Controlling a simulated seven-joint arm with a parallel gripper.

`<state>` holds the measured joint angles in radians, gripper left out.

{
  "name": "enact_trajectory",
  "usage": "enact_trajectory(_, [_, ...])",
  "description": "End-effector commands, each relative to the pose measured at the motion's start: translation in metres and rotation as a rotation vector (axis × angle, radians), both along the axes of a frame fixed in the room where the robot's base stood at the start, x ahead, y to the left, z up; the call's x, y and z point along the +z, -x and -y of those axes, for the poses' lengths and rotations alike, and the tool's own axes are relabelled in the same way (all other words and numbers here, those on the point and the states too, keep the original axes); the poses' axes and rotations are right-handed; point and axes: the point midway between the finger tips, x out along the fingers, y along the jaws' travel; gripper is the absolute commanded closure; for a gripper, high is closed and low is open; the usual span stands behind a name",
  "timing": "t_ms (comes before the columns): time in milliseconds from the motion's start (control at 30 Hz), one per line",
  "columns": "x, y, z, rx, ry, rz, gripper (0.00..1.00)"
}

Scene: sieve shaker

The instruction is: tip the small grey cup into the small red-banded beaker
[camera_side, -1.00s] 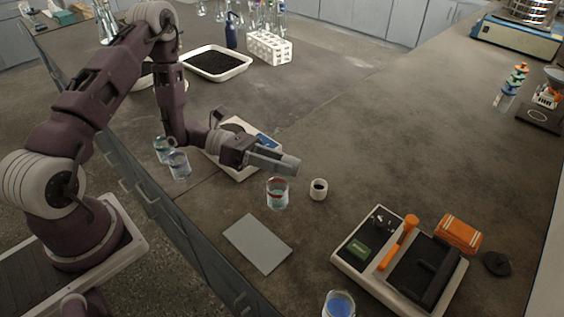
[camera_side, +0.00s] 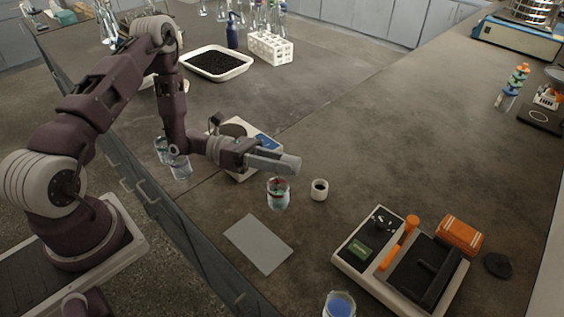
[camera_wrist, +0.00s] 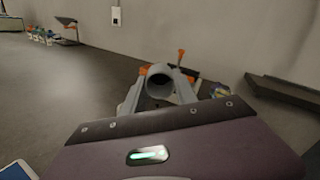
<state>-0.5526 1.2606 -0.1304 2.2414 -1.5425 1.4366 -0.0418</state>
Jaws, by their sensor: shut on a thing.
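The small red-banded beaker (camera_side: 278,194) stands upright on the bench in the side view, with pale liquid and a red band. My gripper (camera_side: 276,163) is just above it, stretched out to the right. In the wrist view my gripper (camera_wrist: 160,95) is shut on the small grey cup (camera_wrist: 161,84), whose round opening shows between the fingers. In the side view the cup is hard to tell from the grey fingers, so its tilt and any pouring are unclear. What the cup holds cannot be seen.
A small white cup (camera_side: 319,190) with dark contents stands right of the beaker. A grey plate (camera_side: 258,244) lies in front. A device with an orange handle (camera_side: 400,262) is at front right, a balance (camera_side: 240,172) behind my gripper. The bench's middle right is clear.

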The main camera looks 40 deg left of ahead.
Motion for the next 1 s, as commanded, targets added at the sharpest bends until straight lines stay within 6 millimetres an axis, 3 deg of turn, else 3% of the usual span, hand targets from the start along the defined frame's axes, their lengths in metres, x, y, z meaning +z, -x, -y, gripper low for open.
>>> enact_trajectory(500, [0.0001,0.0000,0.0000,0.000,0.000,0.000,1.00])
enact_trajectory(700, [-0.0008,0.0008,-0.0024,0.003,0.113,0.052,1.00])
enact_trajectory(1000, [0.0000,0.0009,-0.0019,0.000,0.109,0.052,1.00])
